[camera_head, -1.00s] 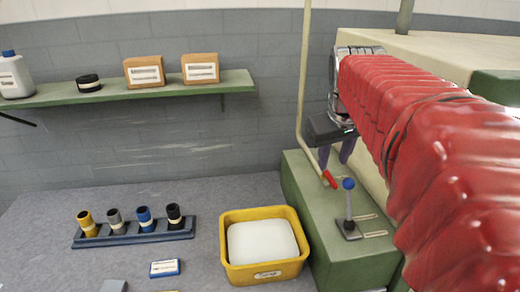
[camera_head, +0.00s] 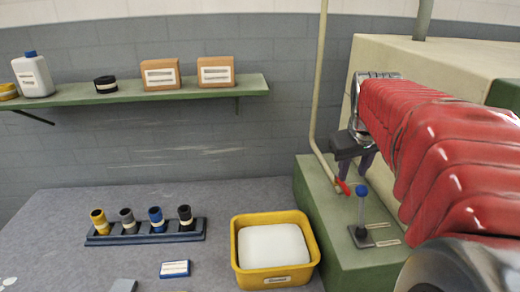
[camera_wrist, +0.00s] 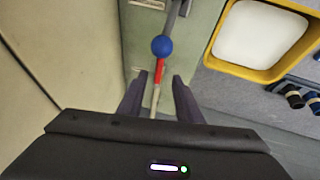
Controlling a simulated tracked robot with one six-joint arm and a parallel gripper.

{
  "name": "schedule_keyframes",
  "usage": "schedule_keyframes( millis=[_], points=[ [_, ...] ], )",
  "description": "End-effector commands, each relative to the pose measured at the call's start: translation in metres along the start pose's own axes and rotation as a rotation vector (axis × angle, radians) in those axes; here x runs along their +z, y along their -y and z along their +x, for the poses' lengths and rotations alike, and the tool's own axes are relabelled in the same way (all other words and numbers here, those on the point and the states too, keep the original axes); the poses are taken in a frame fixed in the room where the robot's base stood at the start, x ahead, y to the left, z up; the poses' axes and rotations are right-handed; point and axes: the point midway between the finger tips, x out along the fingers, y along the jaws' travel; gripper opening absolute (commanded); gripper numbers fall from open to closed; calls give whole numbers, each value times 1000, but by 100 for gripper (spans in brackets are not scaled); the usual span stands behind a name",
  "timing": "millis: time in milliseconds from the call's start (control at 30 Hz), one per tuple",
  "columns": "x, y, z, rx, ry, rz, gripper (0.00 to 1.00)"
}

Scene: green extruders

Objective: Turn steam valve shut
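The steam valve looks to be the red handle (camera_head: 343,187) at the foot of a cream pipe (camera_head: 317,100), by a green machine base (camera_head: 325,220). My gripper (camera_head: 354,175) is just above and behind the red handle in the head view, its two dark fingers apart. In the wrist view my gripper (camera_wrist: 160,77) is open and empty. The red handle (camera_wrist: 159,70) shows in line with the gap between its fingertips, partly covered by a blue ball; contact cannot be told. The blue ball tops a grey lever (camera_head: 361,208) beside the handle.
The blue ball (camera_wrist: 162,46) stands close to the fingers. A yellow bin (camera_head: 275,276) with white contents is left of the green base. A rack (camera_head: 145,238) of several coloured cylinders is farther left. A shelf (camera_head: 140,97) holds boxes and bottles. A cream machine block (camera_head: 440,62) stands right.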

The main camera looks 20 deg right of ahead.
Motion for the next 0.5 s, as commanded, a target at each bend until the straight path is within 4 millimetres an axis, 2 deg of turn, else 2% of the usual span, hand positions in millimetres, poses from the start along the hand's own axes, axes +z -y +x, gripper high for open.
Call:
schedule_keyframes(
  millis=[100,500],
  points=[
    [1,0,20,-1,3,0,32],
    [1,0,78,-1,2,0,32]
  ],
)
